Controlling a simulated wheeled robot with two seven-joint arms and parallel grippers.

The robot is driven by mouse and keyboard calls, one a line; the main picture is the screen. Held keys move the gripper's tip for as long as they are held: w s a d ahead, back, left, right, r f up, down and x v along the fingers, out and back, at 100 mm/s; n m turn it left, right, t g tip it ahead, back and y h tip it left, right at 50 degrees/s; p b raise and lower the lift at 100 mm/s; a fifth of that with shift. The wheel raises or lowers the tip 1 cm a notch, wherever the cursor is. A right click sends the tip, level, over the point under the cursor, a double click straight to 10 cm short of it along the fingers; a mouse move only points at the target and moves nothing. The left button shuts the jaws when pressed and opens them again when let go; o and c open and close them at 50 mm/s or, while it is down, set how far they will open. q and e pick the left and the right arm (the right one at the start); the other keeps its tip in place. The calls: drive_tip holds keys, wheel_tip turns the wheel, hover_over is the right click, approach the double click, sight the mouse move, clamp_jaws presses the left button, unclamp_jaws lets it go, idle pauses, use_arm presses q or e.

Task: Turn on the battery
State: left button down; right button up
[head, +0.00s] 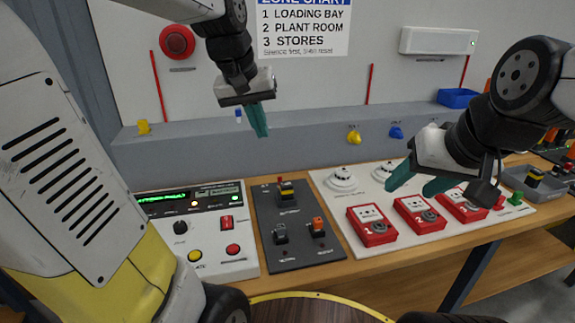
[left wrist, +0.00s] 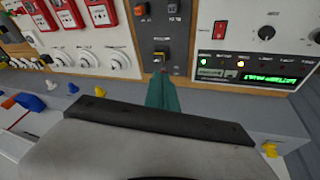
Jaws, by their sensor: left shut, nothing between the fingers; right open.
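A dark panel (head: 296,252) stands on the bench between the white control box and the detector board. It has a yellow-and-black switch with a red top (head: 287,190) at the back, a grey-black switch (head: 280,233) front left and an orange-topped switch (head: 318,227) front right. Their labels are too small to read, so I cannot tell which is the battery's. My left gripper (head: 260,119) is shut and empty, above and behind the panel. In the left wrist view its fingers (left wrist: 162,92) point toward the back switch (left wrist: 160,58). My right gripper (head: 420,184) is open over the red call points.
The white control box (head: 198,230) has a lit green display, a red rocker and buttons. A white board (head: 430,227) carries red call points (head: 372,226) and white detectors (head: 341,179). A grey ledge (head: 300,138) runs behind. A round wooden top (head: 318,311) is in front.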

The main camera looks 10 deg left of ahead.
use_arm(q)
drive_tip(key=w+f+n+g, duration=0.1)
drive_tip(key=w+f, duration=0.4)
drive_tip(key=w, duration=0.2)
drive_tip(key=w+f+n+g+y, duration=0.1)
drive_tip(key=w+f, duration=0.4)
drive_tip(key=w, duration=0.3)
drive_tip(key=w+f+n+g, duration=0.1)
drive_tip(key=w+f+g, duration=0.1)
drive_tip(key=w+f, duration=0.3)
drive_tip(key=shift+w+a+f+y, duration=0.15)
drive_tip(key=shift+w+f+y, duration=0.05)
drive_tip(key=shift+w, duration=0.6)
drive_tip(key=shift+w+a+f+y, duration=0.15)
drive_tip(key=shift+w+f+y, duration=0.05)
drive_tip(key=shift+w, duration=0.55)
drive_tip(key=shift+f, duration=0.1)
wheel_tip(320, 180, down, 10)
drive_tip(key=shift+r, duration=0.1)
